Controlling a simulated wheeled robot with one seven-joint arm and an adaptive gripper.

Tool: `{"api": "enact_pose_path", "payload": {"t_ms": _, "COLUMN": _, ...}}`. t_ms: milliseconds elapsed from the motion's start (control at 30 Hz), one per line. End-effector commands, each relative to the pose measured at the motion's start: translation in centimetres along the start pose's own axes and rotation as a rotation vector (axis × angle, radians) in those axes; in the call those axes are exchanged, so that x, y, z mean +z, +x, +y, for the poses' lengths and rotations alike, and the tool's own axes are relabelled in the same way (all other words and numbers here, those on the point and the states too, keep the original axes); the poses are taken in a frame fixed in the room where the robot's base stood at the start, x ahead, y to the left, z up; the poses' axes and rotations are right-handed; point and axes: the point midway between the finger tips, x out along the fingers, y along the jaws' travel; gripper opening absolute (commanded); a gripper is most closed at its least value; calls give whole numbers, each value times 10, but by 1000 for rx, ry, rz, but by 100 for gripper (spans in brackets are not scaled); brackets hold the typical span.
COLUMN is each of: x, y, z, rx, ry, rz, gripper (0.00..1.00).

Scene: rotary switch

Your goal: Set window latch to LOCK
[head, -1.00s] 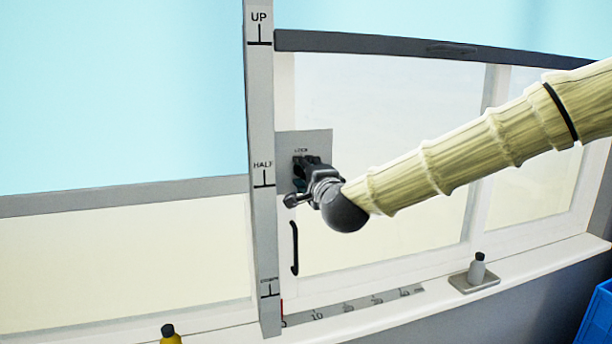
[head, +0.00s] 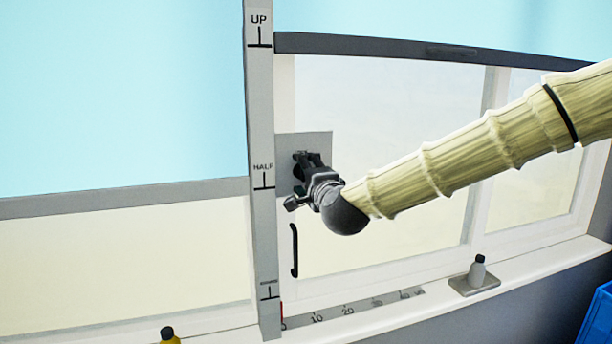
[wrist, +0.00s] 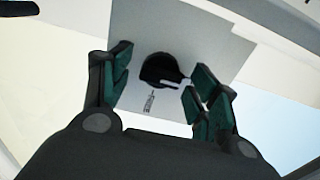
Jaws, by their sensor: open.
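The window latch is a black rotary knob (wrist: 160,68) on a grey plate (head: 317,143). In the wrist view its short arm with a light mark points right and slightly down. A small printed label sits below the knob there, too blurred to read. My gripper (wrist: 160,85) is open, with one dark green-padded finger left of the knob and the other to its right. The right finger is close to the arm's tip; I cannot tell if they touch. In the head view my gripper (head: 308,175) hides most of the knob.
A grey vertical post (head: 260,110) marked UP and HALF stands just left of the plate. A black handle (head: 294,250) is below.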

Motion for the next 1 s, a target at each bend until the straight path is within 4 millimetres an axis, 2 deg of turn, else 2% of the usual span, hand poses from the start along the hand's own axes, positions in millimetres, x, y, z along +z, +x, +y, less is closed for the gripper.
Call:
{"api": "enact_pose_path", "payload": {"t_ms": 167, "x": 0, "y": -14, "z": -1, "rx": -1, "ry": 1, "rz": 0, "gripper": 61}}
{"api": "enact_pose_path", "payload": {"t_ms": 500, "x": -1, "y": -75, "z": -1, "rx": 0, "ry": 1, "rz": 0, "gripper": 61}}
{"api": "enact_pose_path", "payload": {"t_ms": 700, "x": -1, "y": -104, "z": 0, "rx": 0, "ry": 1, "rz": -1, "gripper": 61}}
{"api": "enact_pose_path", "payload": {"t_ms": 1000, "x": -1, "y": -120, "z": 0, "rx": 0, "ry": 0, "rz": 0, "gripper": 61}}
